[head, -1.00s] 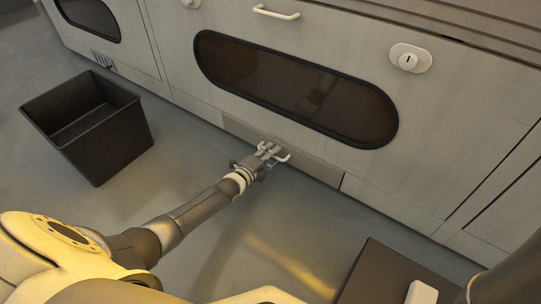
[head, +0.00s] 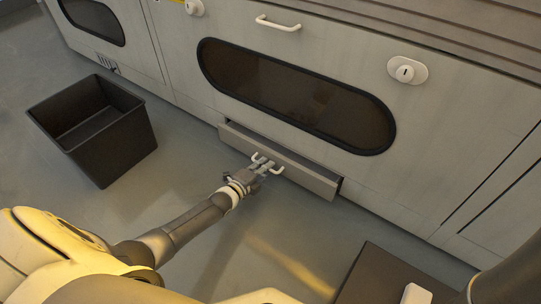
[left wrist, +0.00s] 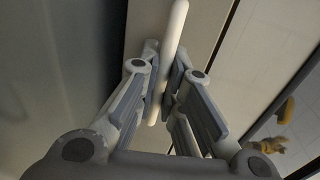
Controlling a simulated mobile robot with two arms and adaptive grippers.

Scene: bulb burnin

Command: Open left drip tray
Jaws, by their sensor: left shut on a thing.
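The left drip tray (head: 300,174) is a low grey drawer at the foot of the cabinet, under the long dark oval window. It stands out a little from the cabinet front, with a dark gap along its top. Its white bar handle (head: 277,170) is on its front. My left gripper (head: 262,167) is shut on the handle. In the left wrist view the white handle (left wrist: 178,25) runs between the two fingers (left wrist: 161,92). My right gripper is not in view.
A black open bin (head: 98,135) stands on the floor at the left. The cabinet (head: 450,130) has another handle (head: 278,23) and a white lock (head: 406,72) higher up. A dark box-like surface with a white block (head: 418,294) is at the lower right. Floor before the tray is clear.

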